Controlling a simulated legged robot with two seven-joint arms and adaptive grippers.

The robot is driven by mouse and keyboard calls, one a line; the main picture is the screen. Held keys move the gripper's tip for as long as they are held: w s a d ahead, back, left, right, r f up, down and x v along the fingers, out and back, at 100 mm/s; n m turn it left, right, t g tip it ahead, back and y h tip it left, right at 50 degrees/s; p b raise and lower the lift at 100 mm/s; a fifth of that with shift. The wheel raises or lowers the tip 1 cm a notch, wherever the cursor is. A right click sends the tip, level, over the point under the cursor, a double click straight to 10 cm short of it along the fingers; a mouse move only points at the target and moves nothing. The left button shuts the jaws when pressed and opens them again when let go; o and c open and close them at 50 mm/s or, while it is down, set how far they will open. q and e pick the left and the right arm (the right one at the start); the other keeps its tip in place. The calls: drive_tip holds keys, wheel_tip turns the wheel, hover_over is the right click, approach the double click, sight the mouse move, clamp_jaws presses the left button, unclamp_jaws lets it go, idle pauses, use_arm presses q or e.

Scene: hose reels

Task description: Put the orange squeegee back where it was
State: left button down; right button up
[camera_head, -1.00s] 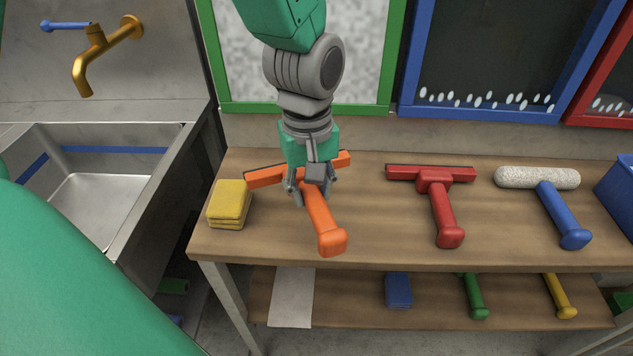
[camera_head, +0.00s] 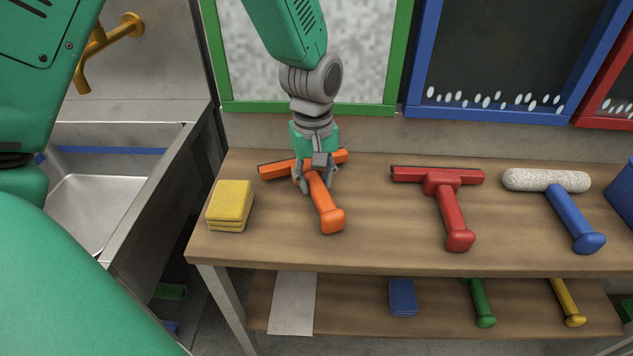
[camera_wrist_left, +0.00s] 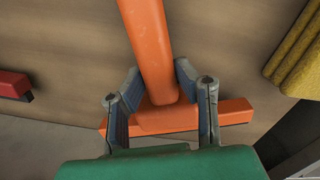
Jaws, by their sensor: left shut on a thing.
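The orange squeegee (camera_head: 325,205) is at the left part of the wooden table (camera_head: 390,250), between the yellow sponges and the red squeegee. Its handle points toward the front edge and its head toward the wall. My left gripper (camera_head: 317,180) comes down from above and is shut on it where the handle meets the head. In the left wrist view the fingers (camera_wrist_left: 160,95) stand on both sides of the orange handle (camera_wrist_left: 148,45). The squeegee looks at or very close to the tabletop; I cannot tell whether it touches. My right gripper is not in view.
Yellow sponges (camera_head: 230,204) lie to the left. A red squeegee (camera_head: 450,210) and a blue-handled roller (camera_head: 568,210) lie to the right. A sink (camera_head: 110,190) stands at the far left. A lower shelf (camera_head: 350,310) holds more tools. Framed panels stand behind the table.

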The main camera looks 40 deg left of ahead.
sight(315, 176)
use_arm(q)
drive_tip(key=shift+w+a+f, duration=0.15)
drive_tip(key=shift+a+f, duration=0.05)
drive_tip(key=shift+a, duration=0.05)
drive_tip(key=c, duration=1.2)
unclamp_jaws()
drive_tip(key=shift+d, duration=0.3)
drive_tip(key=shift+d+r, duration=0.1)
drive_tip(key=shift+d, duration=0.05)
drive_tip(key=shift+r, duration=0.15)
drive_tip(key=r+p, duration=0.1)
drive_tip(key=r, duration=0.3)
drive_tip(key=r+p, duration=0.1)
drive_tip(key=r, duration=0.3)
drive_tip(key=r+p, duration=0.1)
drive_tip(key=r, duration=0.2)
drive_tip(key=shift+a+r, duration=0.35)
drive_tip(key=shift+r, duration=0.05)
drive_tip(key=shift+w+a, duration=0.1)
